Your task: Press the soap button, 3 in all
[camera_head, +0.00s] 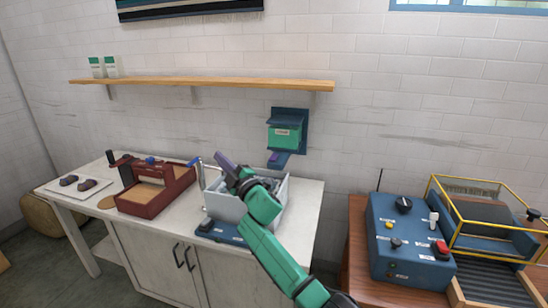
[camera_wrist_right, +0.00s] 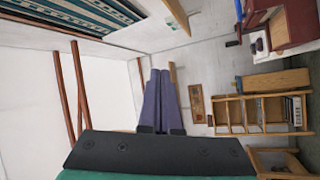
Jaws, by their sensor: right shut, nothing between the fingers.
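A soap dispenser with a blue housing and a green front (camera_head: 284,137) is fixed to the wall above the counter. A small purple piece (camera_head: 273,158) shows at its lower front; I cannot tell for sure that it is the soap button. My right gripper (camera_head: 222,160) is over the light grey basin (camera_head: 284,190), left of and apart from the dispenser. Its purple fingers also show in the right wrist view (camera_wrist_right: 160,76), closed together with nothing between them. The dispenser is not seen in that view. My left gripper is out of view.
A dark red wooden box (camera_head: 140,208) and a white tray (camera_head: 60,190) stand on the counter to the left. A shelf (camera_head: 200,82) runs along the wall above. A blue control box (camera_head: 405,262) with a yellow-railed frame (camera_head: 470,181) stands at right.

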